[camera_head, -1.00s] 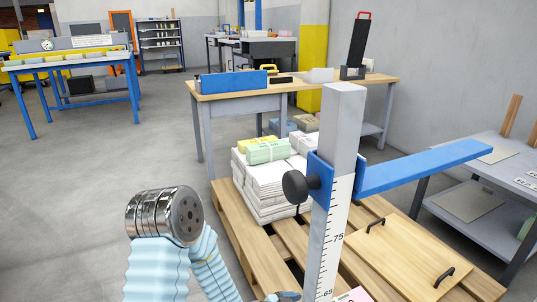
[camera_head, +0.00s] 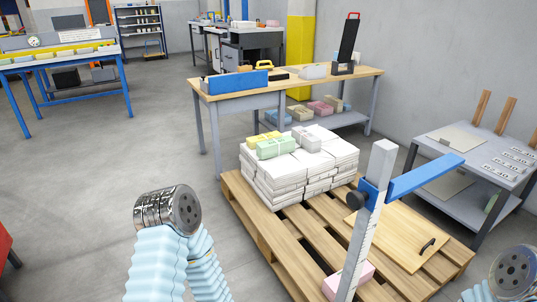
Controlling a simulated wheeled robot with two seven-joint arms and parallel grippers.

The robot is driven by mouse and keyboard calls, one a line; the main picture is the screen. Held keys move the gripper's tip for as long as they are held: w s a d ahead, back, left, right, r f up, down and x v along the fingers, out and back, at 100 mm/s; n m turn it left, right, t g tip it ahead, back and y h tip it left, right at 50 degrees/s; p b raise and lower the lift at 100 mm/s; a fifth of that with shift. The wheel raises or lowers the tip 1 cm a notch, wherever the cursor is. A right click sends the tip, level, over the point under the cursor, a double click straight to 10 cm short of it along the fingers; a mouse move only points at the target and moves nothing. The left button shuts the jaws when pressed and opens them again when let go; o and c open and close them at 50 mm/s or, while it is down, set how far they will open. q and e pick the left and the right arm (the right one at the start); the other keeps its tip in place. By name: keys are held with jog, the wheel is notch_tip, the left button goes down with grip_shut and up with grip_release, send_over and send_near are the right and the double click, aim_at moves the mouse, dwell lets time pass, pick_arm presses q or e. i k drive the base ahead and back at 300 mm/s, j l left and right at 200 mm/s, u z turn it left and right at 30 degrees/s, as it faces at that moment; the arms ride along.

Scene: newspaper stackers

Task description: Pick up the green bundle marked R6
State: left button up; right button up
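A green bundle (camera_head: 276,148) with a pale band lies on top of a stack of white paper bundles (camera_head: 318,165) at the near-left side of the stack. No R6 mark can be read on it at this size. A yellow bundle (camera_head: 262,138) lies just behind it. The stack stands on the far end of a wooden pallet (camera_head: 262,220). My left arm shows at the lower left and part of my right arm at the lower right edge. Neither gripper shows, and nothing of mine touches the green bundle.
A grey measuring post (camera_head: 367,225) with a blue arm stands at the pallet's near right. A wooden board (camera_head: 400,240) and a pink bundle (camera_head: 358,274) lie near it. A workbench (camera_head: 330,84) stands behind, a grey table (camera_head: 470,150) right. Floor left of the pallet is clear.

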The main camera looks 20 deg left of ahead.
aim_at(270, 149)
jog(key=k+u, duration=0.15)
jog(key=u, duration=0.2)
jog(key=k+j+u, duration=0.1)
jog(key=u, duration=0.25)
jog(key=k+j+u, duration=0.1)
jog(key=k+u, duration=0.25)
jog(key=i+j+u, duration=0.2)
jog(key=i, duration=0.45)
jog(key=i+u, duration=0.2)
jog(key=i, duration=0.45)
jog(key=i+z, duration=0.25)
jog(key=i, duration=0.25)
jog(key=i+j+z, duration=0.3)
jog(key=i, duration=0.15)
jog(key=l, duration=0.1)
